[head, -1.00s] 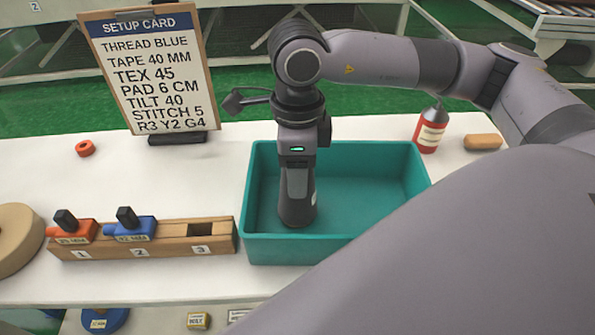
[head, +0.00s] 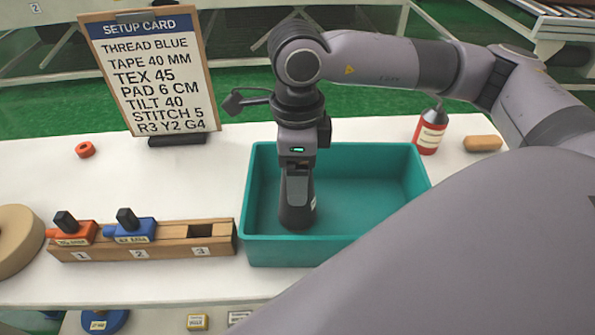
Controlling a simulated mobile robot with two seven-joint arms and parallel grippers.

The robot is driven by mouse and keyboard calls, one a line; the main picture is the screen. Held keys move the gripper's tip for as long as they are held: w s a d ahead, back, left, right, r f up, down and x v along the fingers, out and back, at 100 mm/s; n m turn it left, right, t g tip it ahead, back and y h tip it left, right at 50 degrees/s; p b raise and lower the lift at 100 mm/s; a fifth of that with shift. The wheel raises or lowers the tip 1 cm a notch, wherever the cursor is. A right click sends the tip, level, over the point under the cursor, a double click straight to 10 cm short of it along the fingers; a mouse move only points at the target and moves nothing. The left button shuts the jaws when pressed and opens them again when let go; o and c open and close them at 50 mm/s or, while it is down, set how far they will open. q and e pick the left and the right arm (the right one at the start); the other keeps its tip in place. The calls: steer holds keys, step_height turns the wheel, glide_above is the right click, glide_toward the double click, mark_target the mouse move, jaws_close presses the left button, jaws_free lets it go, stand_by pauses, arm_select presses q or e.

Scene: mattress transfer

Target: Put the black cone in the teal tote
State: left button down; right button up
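The teal tote (head: 345,249) stands on the white table at the centre of the head view. My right arm comes in from the right, and my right gripper (head: 297,190) points down inside the left part of the tote. A dark flared shape, which looks like the black cone (head: 297,216), is at the gripper's lower end, low in the tote. The fingers overlap it, and I cannot tell whether they grip it or stand apart from it. My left gripper is not in view.
A wooden block (head: 180,245) holding orange and blue pieces stands left of the tote. A setup card (head: 150,70) stands behind. A red bottle (head: 430,130) and a tan block (head: 482,143) are at the tote's back right. My forearm hides the lower right.

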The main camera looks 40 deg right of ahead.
step_height(320, 180, up, 11)
stand_by(0.3)
stand_by(0.4)
steer(key=shift+r+p, duration=0.15)
steer(key=shift+p, duration=0.25)
